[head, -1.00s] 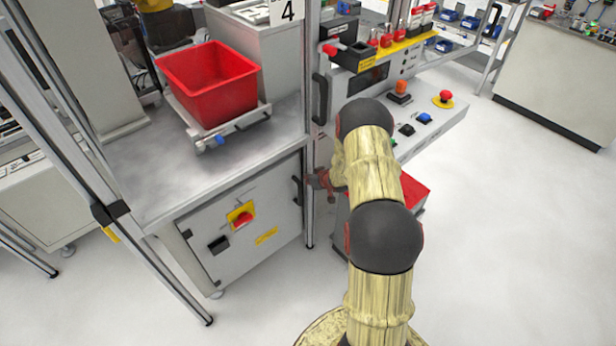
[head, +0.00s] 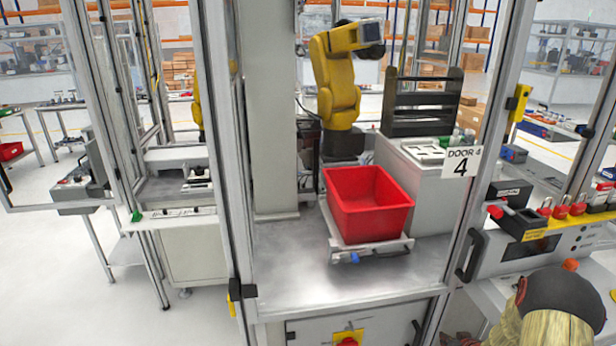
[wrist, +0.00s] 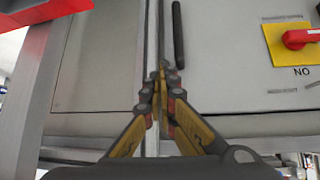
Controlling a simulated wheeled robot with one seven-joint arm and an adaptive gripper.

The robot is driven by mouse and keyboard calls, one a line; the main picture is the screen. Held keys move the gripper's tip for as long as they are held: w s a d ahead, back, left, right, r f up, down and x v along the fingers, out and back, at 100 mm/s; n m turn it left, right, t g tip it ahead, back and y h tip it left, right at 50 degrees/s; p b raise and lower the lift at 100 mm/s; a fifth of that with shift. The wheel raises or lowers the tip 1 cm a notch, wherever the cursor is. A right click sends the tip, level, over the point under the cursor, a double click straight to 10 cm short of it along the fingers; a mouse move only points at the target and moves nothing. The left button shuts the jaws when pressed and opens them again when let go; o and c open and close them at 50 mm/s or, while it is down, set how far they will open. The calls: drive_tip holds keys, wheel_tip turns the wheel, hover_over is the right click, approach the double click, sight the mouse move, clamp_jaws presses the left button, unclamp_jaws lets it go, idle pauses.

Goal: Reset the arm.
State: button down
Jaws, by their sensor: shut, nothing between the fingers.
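My gripper (wrist: 162,78) shows in the wrist view with its yellow-and-grey fingers together and nothing between them. It is in front of a grey cabinet front, by a vertical seam; I cannot tell the distance. My arm (head: 556,312) shows only as a yellowish link and a dark joint at the lower right of the head view. The gripper cannot be made out clearly there.
The wrist view shows a black handle (wrist: 178,35), a red switch (wrist: 300,38) and a red object (wrist: 40,10). In the head view, a red bin (head: 372,230) stands inside a framed cell before a yellow robot arm (head: 337,85). Open floor (head: 50,270) lies left.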

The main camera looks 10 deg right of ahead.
drive_tip(key=s+f+m+g, duration=0.1)
drive_tip(key=s+f+g, duration=0.35)
drive_tip(key=s, duration=0.45)
drive_tip(key=s+a+r+m+g+h, duration=0.1)
drive_tip(key=s+a+r+g, duration=0.15)
drive_tip(key=s+r, duration=0.45)
drive_tip(key=s+a+r+n+t, duration=0.1)
drive_tip(key=s+a+r, duration=0.3)
drive_tip(key=a+r, duration=0.7)
drive_tip(key=s+a+r+n+t+y, duration=0.1)
drive_tip(key=s+a+r, duration=0.3)
drive_tip(key=a+r, duration=0.7)
drive_tip(key=s+a+r+n+t+y, duration=0.1)
drive_tip(key=s+a+r, duration=0.3)
drive_tip(key=a+r, duration=0.7)
wheel_tip(320, 180, up, 5)
drive_tip(key=shift+s+a+r+t, duration=0.15)
drive_tip(key=shift+s+a+t, duration=0.2)
drive_tip(key=shift+s+t, duration=0.05)
drive_tip(key=c, duration=2.6)
unclamp_jaws()
